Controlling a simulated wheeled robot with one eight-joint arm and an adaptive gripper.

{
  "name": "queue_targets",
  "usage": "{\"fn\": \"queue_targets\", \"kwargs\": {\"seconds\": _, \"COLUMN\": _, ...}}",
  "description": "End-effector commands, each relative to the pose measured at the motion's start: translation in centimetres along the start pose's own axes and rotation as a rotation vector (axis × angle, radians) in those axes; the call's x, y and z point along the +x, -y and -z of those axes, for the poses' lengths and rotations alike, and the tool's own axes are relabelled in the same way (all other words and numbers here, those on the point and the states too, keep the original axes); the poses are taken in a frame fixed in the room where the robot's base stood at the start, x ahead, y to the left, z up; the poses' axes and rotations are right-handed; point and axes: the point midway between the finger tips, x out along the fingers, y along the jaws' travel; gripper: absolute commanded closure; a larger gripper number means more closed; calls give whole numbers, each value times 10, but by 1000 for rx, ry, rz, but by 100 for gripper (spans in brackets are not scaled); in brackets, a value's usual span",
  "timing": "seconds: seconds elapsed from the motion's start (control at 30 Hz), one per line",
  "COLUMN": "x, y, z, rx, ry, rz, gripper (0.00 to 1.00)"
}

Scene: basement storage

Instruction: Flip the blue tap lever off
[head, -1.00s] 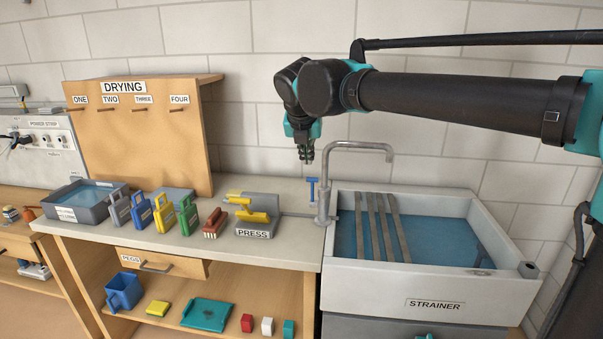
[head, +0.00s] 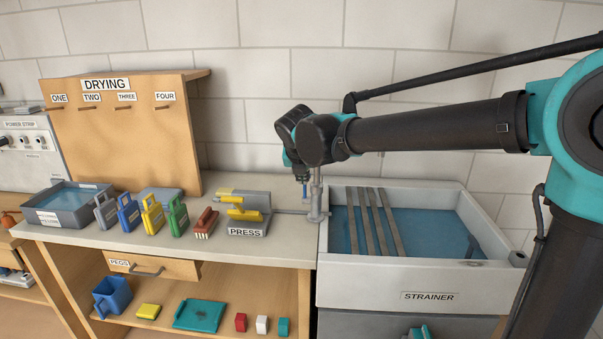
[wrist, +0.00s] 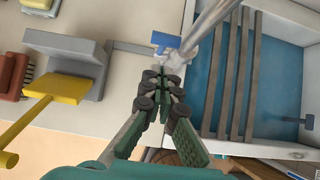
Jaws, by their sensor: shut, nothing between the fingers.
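The blue tap lever (wrist: 164,41) sticks out to the left of the grey tap (wrist: 200,40) in the wrist view. In the head view only a small part of the lever (head: 305,189) shows below my arm's end, left of the tap post (head: 316,195). My gripper (wrist: 161,72) is shut and empty, its fingertips close to the lever and tap base in the wrist view. I cannot tell whether they touch. In the head view my wrist hides most of the lever and the upper tap.
The sink (head: 405,274), labelled STRAINER, holds water and several slats right of the tap. The grey and yellow press (head: 247,218) stands left of it.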

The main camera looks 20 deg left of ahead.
Motion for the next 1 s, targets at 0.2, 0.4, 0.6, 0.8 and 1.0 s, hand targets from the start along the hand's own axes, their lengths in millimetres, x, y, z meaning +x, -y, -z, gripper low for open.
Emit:
{"fn": "queue_targets", "kwargs": {"seconds": 0.2, "x": 16, "y": 0, "z": -17, "rx": 0, "ry": 1, "rz": 0, "gripper": 100}}
{"fn": "queue_targets", "kwargs": {"seconds": 0.4, "x": 19, "y": 0, "z": -20, "rx": 0, "ry": 1, "rz": -1, "gripper": 100}}
{"fn": "queue_targets", "kwargs": {"seconds": 0.6, "x": 19, "y": 0, "z": -20, "rx": 0, "ry": 1, "rz": -1, "gripper": 100}}
{"fn": "queue_targets", "kwargs": {"seconds": 0.8, "x": 26, "y": 0, "z": -32, "rx": 1, "ry": 0, "rz": 1, "gripper": 100}}
{"fn": "queue_targets", "kwargs": {"seconds": 1.0, "x": 29, "y": 0, "z": -36, "rx": 0, "ry": 0, "rz": 1, "gripper": 100}}
